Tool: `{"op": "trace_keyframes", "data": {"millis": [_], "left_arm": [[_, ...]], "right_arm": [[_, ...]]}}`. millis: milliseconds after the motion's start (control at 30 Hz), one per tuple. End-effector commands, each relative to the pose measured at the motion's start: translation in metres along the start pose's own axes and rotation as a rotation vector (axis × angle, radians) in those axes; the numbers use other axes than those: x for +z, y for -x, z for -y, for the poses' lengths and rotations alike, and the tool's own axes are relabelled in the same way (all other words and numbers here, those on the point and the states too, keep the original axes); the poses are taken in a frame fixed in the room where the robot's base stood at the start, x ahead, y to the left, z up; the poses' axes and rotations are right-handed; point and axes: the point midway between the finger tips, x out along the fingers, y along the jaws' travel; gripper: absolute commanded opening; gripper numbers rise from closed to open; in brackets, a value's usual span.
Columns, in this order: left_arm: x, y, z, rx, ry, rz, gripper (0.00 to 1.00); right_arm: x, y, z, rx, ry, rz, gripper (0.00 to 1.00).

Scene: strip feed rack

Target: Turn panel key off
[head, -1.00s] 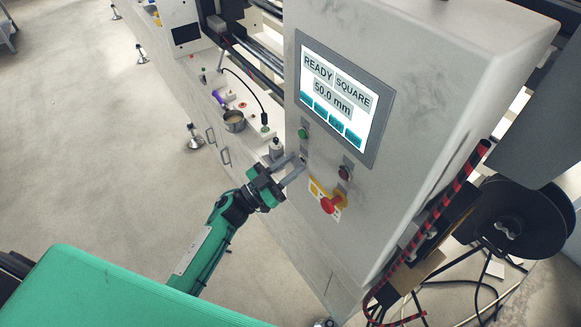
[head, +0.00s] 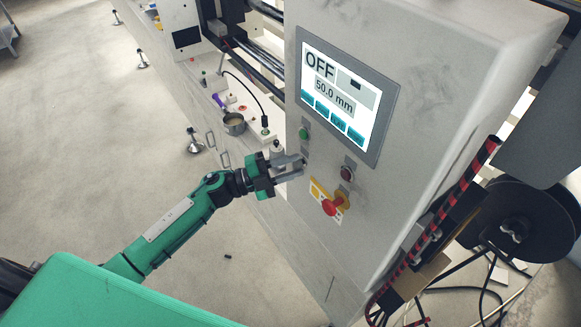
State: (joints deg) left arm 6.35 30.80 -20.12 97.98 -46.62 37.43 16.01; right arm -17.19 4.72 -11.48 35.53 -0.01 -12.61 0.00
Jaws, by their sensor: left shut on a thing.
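The panel screen (head: 345,92) on the grey control cabinet (head: 440,80) reads OFF and 50.0 mm. My left gripper (head: 300,166) comes in from the left, with its fingertips at the cabinet face below the green button (head: 303,133). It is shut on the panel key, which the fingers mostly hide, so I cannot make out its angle. The red emergency stop (head: 334,204) on its yellow plate sits below and right of the fingertips, apart from them. My right gripper is not in view.
A dark red button (head: 346,173) sits right of the fingers. A black reel (head: 515,225) and cables are at the right.

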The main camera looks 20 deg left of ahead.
Motion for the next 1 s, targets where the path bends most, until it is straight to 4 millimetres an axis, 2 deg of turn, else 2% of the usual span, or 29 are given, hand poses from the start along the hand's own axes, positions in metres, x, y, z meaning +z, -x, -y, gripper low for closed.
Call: {"op": "trace_keyframes", "data": {"millis": [200,500,1000], "left_arm": [[-0.0001,0.0005,0.0006,0.076,-0.177,0.0,0.06],[-0.0005,0.0002,0.0006,0.147,-0.348,0.0,0.06],[-0.0005,0.0,0.0,0.181,-0.432,0.0,0.06]], "right_arm": [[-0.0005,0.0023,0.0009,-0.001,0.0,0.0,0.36],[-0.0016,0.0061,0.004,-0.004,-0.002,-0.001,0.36],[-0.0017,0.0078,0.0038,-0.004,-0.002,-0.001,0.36]]}}
